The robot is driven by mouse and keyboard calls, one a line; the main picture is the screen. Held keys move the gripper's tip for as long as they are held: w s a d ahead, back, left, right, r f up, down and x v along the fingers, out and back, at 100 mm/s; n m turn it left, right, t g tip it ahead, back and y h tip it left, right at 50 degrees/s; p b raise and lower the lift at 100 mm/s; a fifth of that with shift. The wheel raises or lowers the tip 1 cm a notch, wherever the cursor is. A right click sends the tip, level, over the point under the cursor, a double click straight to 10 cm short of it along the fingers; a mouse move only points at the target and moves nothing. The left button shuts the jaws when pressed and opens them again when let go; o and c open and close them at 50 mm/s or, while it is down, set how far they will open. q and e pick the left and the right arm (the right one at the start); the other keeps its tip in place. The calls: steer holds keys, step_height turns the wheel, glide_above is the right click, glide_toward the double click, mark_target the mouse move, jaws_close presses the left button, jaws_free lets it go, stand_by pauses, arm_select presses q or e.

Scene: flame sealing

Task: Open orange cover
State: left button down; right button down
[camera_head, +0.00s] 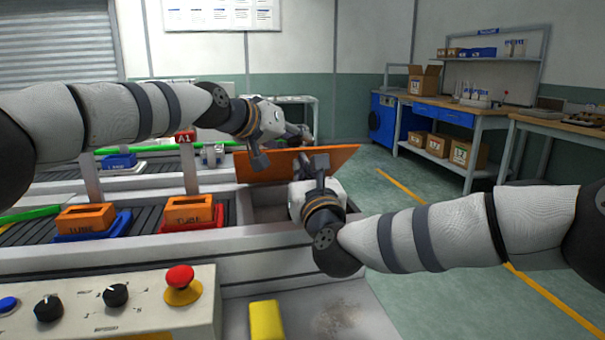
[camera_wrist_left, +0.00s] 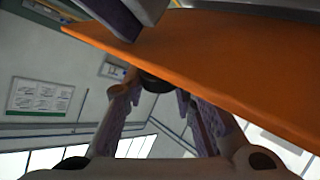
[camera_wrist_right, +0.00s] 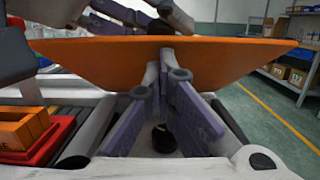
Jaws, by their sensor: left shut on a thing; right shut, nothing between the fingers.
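The orange cover (camera_head: 335,158) is raised and tilted above an open compartment (camera_head: 268,214) at the end of the grey machine. My left gripper (camera_head: 275,150) is at the cover's upper left side, shut on the cover; exactly which part it grips is hard to see. In the left wrist view the cover (camera_wrist_left: 205,75) passes close across the fingers (camera_wrist_left: 165,115). My right gripper (camera_head: 314,167) is shut and empty in front of the cover. In the right wrist view its closed fingertips (camera_wrist_right: 167,60) are against or very near the cover's face (camera_wrist_right: 110,58).
Orange boxes sit in a blue tray (camera_head: 65,236) and a red tray (camera_head: 165,226) left of the compartment. A control panel with a red button (camera_head: 180,280) and a yellow block (camera_head: 266,320) are in front. A workbench (camera_head: 450,115) stands at the back right. Floor is clear at right.

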arm_select(q)
steer(key=shift+s+d+f, duration=0.1)
steer(key=shift+d+f, duration=0.1)
steer(key=shift+f, duration=0.05)
arm_select(e)
steer(key=shift+w+d+r, duration=0.1)
steer(key=shift+r, duration=0.25)
arm_select(q)
steer(key=c, duration=1.3)
jaws_free()
steer(key=shift+c, duration=0.2)
arm_select(e)
steer(key=shift+r, duration=0.1)
arm_select(q)
steer(key=shift+s, duration=0.1)
